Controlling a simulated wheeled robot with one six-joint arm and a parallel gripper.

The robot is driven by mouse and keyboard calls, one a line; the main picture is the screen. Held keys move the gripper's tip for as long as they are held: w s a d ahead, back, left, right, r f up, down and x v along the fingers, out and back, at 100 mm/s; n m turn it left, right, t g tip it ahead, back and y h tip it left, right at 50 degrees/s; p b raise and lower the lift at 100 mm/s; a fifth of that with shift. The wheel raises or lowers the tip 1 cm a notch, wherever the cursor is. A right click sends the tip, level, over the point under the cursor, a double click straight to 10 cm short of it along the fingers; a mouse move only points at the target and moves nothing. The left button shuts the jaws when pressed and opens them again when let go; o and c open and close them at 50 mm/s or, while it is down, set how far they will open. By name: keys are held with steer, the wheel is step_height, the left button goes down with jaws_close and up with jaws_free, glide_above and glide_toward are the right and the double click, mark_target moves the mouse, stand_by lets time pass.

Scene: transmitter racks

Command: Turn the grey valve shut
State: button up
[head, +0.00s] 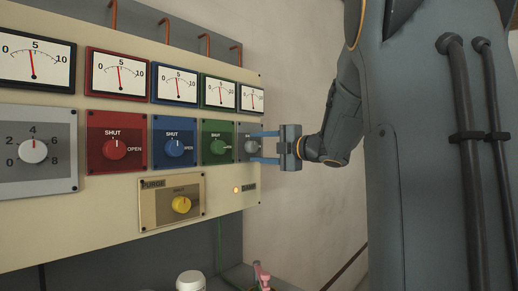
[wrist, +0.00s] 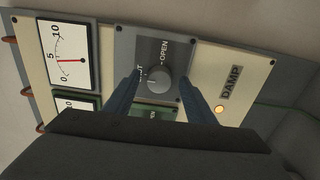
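The grey valve is a round knob on a grey plate (head: 242,130) at the right end of the panel's row of valves. The knob (wrist: 160,79) shows in the wrist view, with OPEN printed above it and the end of SHUT to its left, partly hidden by a finger. I cannot tell exactly where its pointer stands. My gripper (head: 258,147) comes from the right, with its two blue fingers reaching over the plate, one above and one below the knob. In the wrist view, my gripper (wrist: 159,85) is open, with visible gaps between fingers and knob.
Beside it are green (head: 218,148), blue (head: 174,147) and red (head: 116,148) valves, with gauges above. A yellow PURGE knob (head: 181,204) sits below. A lit amber lamp (wrist: 219,109) is beside the DAMP label. Wall fills the space right of the panel.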

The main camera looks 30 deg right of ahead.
steer(key=v, duration=0.7)
steer(key=shift+s+d+b, duration=0.15)
steer(key=shift+s+b, duration=0.2)
steer(key=shift+b, duration=0.1)
stand_by(0.3)
